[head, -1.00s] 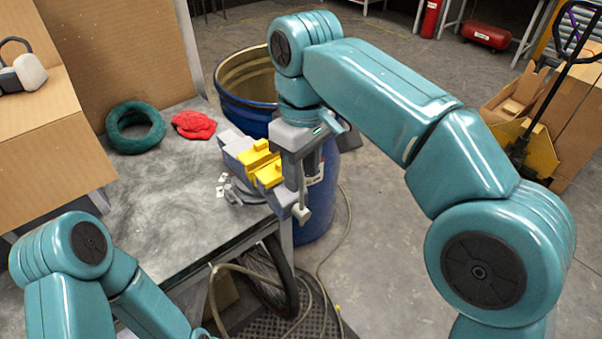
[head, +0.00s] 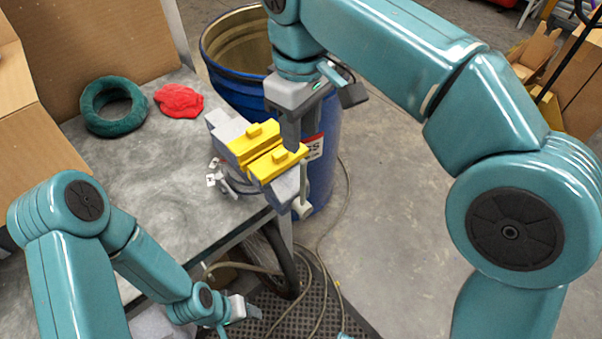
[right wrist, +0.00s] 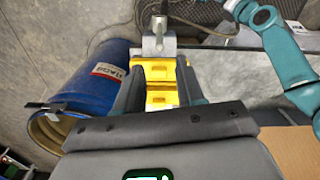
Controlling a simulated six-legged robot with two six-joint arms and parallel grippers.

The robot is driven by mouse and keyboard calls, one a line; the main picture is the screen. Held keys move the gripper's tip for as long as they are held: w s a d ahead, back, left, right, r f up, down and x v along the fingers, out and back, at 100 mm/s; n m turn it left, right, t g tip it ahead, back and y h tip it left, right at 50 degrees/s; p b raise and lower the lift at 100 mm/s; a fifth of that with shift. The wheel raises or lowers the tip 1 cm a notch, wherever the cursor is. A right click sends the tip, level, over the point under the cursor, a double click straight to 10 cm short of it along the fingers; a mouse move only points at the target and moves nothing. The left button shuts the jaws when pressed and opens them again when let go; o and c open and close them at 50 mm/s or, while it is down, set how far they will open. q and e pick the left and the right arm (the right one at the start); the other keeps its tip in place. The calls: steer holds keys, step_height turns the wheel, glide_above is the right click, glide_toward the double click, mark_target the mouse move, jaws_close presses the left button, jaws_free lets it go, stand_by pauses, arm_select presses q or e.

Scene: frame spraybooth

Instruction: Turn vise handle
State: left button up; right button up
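The vise (head: 232,133) is grey with yellow jaw pieces (head: 262,150) and sits at the right corner of the workbench. Its light grey handle (head: 303,208) hangs at the front end, past the bench edge. In the right wrist view the vise screw end and handle (right wrist: 158,38) show at the top. My right gripper (head: 291,143) points down above the vise, close to the yellow jaws.
The workbench (head: 160,190) holds a green ring (head: 113,106) and a red cloth (head: 179,101). A blue drum (head: 322,165) stands close behind and right of the vise. Hoses lie on the floor below. Cardboard boxes (head: 30,140) stand at left. Open floor lies to the right.

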steer(key=b, duration=0.2)
glide_above(302, 193)
step_height(302, 193, down, 11)
steer(key=shift+w+d+f, duration=0.15)
steer(key=shift+f, duration=0.4)
steer(key=shift+w+f, duration=0.15)
jaws_close()
